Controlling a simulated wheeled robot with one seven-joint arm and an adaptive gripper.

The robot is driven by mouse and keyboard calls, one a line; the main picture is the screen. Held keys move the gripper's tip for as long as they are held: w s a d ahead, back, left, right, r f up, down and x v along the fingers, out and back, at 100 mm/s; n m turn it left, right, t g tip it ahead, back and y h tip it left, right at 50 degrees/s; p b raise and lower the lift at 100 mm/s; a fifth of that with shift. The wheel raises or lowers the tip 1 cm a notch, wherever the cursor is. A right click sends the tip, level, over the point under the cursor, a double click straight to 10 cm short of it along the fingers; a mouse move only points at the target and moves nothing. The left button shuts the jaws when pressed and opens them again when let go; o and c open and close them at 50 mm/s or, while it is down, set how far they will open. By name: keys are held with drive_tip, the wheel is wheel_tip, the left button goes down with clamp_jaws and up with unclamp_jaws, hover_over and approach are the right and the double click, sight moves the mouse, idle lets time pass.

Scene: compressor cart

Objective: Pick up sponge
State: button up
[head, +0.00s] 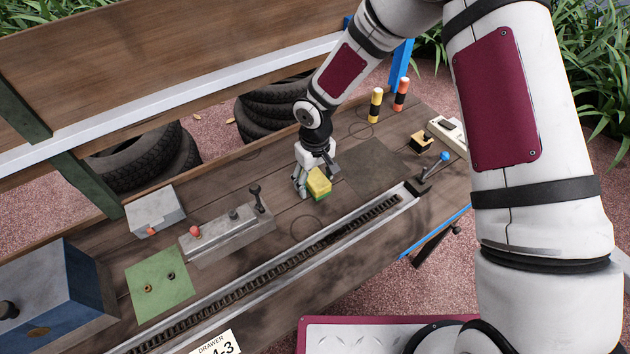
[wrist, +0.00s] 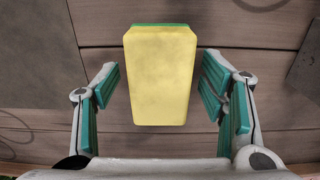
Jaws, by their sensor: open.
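The sponge (head: 318,182) is a yellow block with a green layer on its lower side. It is on the brown wooden bench top near the middle of the head view. In the wrist view the sponge (wrist: 160,75) shows its yellow face, with a thin green edge at the top. My gripper (head: 305,185) is at the sponge in the head view. In the wrist view my gripper (wrist: 163,95) is open, with one teal-padded finger on each side of the sponge. Gaps show between the pads and the sponge. The sponge's underside is hidden.
A toothed rail (head: 290,265) runs along the bench in front of the sponge. A grey block with knobs (head: 228,236) stands to the left. A dark flat plate (head: 375,167) lies to the right. Yellow-black (head: 375,105) and orange-black (head: 401,94) posts stand farther back.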

sight(315, 177)
drive_tip(key=shift+c, duration=0.2)
drive_tip(key=c, duration=1)
wheel_tip(315, 177, up, 10)
drive_tip(key=shift+f+b, duration=0.1)
drive_tip(key=shift+b, duration=0.3)
